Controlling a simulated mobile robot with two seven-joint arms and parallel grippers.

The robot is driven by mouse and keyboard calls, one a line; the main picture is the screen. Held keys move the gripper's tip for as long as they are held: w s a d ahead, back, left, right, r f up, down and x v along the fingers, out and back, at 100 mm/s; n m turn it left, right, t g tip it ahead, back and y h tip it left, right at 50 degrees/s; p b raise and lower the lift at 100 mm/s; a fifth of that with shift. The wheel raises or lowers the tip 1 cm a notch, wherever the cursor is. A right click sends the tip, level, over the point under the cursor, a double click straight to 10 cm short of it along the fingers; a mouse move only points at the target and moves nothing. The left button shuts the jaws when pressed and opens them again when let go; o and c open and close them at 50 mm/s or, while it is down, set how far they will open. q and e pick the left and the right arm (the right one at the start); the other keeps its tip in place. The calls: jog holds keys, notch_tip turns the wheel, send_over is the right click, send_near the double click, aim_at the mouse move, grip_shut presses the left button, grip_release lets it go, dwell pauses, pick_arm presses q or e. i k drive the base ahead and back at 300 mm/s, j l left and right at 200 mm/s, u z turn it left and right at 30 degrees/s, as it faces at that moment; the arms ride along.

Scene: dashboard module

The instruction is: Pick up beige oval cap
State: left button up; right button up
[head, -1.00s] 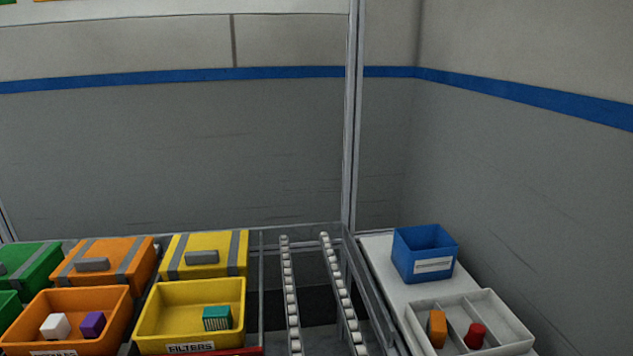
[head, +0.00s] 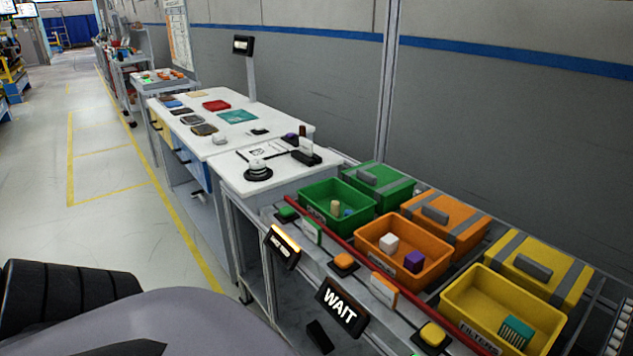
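A small beige piece (head: 336,206) stands in the open green bin (head: 318,206), with a small blue piece (head: 348,212) beside it. It is too small to tell whether it is an oval cap. A small whitish rounded thing (head: 219,138) lies on the white worktable (head: 178,120); its exact shape is also unclear. Grey and black parts of my own body fill the lower left. Neither gripper's fingers show.
A yellow bin (head: 470,300) holds a teal ribbed block (head: 515,332). A red rail (head: 345,247) runs along the rack. Open floor lies left.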

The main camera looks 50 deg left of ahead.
aim_at(335, 206)
jog(key=u, duration=1.55)
